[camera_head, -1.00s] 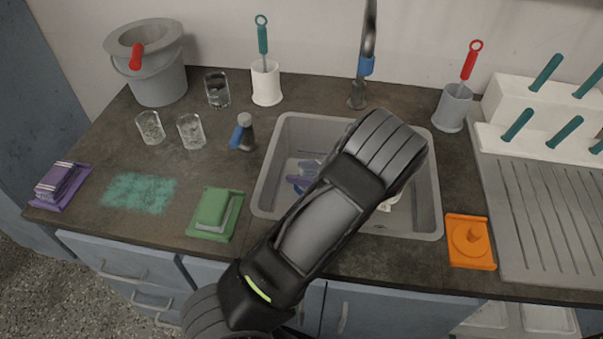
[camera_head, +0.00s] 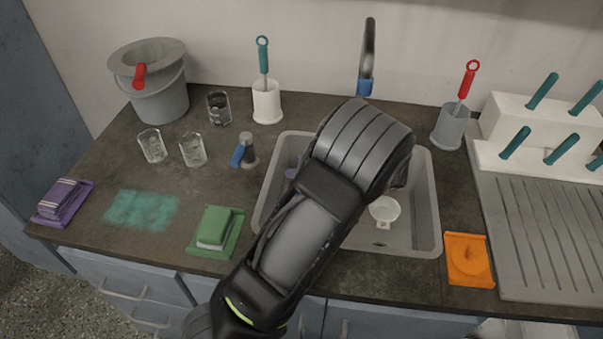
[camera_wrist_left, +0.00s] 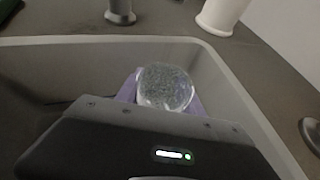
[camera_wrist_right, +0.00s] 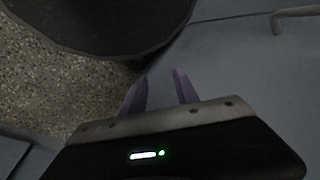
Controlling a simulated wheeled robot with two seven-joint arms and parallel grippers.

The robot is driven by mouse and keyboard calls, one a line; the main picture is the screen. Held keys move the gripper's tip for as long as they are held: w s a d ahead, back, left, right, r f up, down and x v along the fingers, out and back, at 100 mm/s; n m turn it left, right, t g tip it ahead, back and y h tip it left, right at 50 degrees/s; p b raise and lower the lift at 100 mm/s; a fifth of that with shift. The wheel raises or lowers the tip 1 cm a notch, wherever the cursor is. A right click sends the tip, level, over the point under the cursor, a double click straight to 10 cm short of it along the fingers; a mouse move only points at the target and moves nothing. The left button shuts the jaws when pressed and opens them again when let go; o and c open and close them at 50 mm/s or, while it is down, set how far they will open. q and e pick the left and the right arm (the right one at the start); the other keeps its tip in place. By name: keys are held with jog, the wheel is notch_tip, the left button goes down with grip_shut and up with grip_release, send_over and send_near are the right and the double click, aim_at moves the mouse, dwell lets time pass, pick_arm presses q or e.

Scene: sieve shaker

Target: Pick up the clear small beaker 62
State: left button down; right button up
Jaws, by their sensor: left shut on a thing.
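My left gripper (camera_wrist_left: 166,96) is shut on a clear small beaker (camera_wrist_left: 165,86), with a purple finger on each side of it. The beaker's round end faces the left wrist camera, against the sink wall. In the head view my left arm crosses the sink and hides the beaker; only a bit of purple finger shows. I cannot read a number on the beaker. My right gripper (camera_wrist_right: 161,92) is open and empty, with its fingers apart, low in front of the cabinets.
Three clear glasses (camera_head: 192,149) stand on the counter's left. The grey sink (camera_head: 429,222) holds a white cup-like item (camera_head: 384,210). A bluish-grey bottle (camera_head: 247,150), white brush holder (camera_head: 267,101), green sponge tray (camera_head: 216,229), orange piece (camera_head: 468,260) and drying rack (camera_head: 540,225) surround it.

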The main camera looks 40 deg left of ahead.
pick_arm(q)
notch_tip(320, 180, up, 8)
jog(key=shift+f+p, duration=0.15)
jog(key=shift+p, duration=0.3)
pick_arm(e)
jog(key=shift+r, duration=0.45)
pick_arm(q)
jog(key=shift+a, duration=0.1)
dwell(0.7)
